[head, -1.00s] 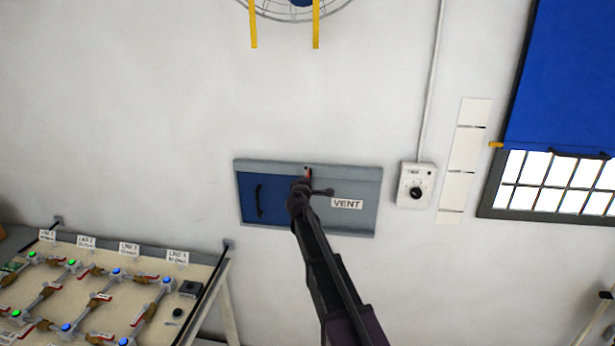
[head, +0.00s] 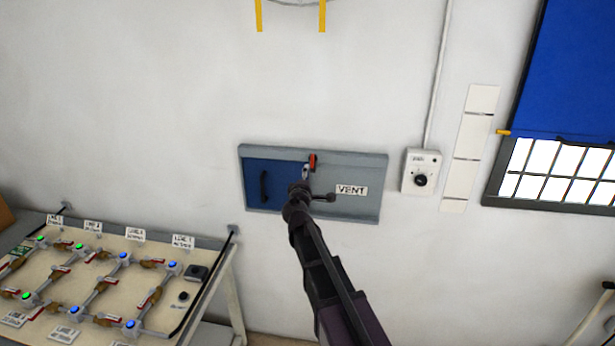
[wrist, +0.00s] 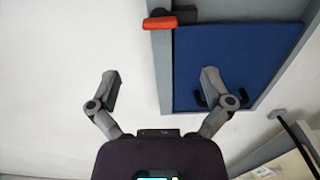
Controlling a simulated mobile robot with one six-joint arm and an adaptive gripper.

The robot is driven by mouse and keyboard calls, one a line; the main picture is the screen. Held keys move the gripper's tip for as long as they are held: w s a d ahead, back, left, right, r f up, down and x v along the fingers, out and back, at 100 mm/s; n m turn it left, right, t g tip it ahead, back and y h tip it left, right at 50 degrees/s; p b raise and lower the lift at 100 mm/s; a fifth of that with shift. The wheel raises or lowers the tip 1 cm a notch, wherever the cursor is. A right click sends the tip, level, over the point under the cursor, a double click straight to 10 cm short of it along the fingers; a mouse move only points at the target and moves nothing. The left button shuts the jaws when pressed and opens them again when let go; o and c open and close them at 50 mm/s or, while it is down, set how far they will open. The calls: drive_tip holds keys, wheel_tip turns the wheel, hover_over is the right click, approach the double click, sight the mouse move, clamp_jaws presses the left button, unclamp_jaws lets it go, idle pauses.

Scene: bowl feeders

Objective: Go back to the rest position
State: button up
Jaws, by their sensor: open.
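My gripper (wrist: 161,85) is open and empty in the wrist view, its two fingers spread apart in front of the wall and the blue vent panel (wrist: 218,60). In the head view my gripper (head: 306,176) is small and in front of the grey vent frame (head: 362,207). A red-orange latch (head: 313,162) shows just above it and also in the wrist view (wrist: 172,20), apart from the fingers. The blue panel (head: 284,186) with its dark handle (head: 264,187) covers the left part of the frame, beside the VENT label (head: 351,190).
A wall dial box (head: 420,172) is right of the vent. A barred window (head: 555,172) with a blue blind (head: 578,70) is further right. A bench (head: 110,262) with pipes, valves and lights stands at lower left.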

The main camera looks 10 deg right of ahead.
idle(0.3)
drive_tip(key=s+d+f+m+g+h+b, duration=0.1)
drive_tip(key=s+d+f+m+g, duration=0.4)
drive_tip(key=s+f, duration=0.25)
drive_tip(key=s+d+f+m+g+h+b, duration=0.1)
drive_tip(key=s+d+f+m+g, duration=0.45)
drive_tip(key=s, duration=0.25)
drive_tip(key=s+a+f+m+g+y, duration=0.1)
drive_tip(key=s+a+f+g+y, duration=0.1)
drive_tip(key=s, duration=0.4)
drive_tip(key=s+a+f+m+g+y+b, duration=0.1)
drive_tip(key=s+a+f+g+y, duration=0.1)
drive_tip(key=s, duration=0.4)
drive_tip(key=s+a+f+m+g+y+b, duration=0.1)
drive_tip(key=s+a+f+g+y, duration=0.1)
drive_tip(key=s+f, duration=0.3)
drive_tip(key=shift+s+a+f+m+g+y, duration=0.35)
drive_tip(key=shift+s+y, duration=0.45)
drive_tip(key=shift+s, duration=0.15)
drive_tip(key=c, duration=0.6)
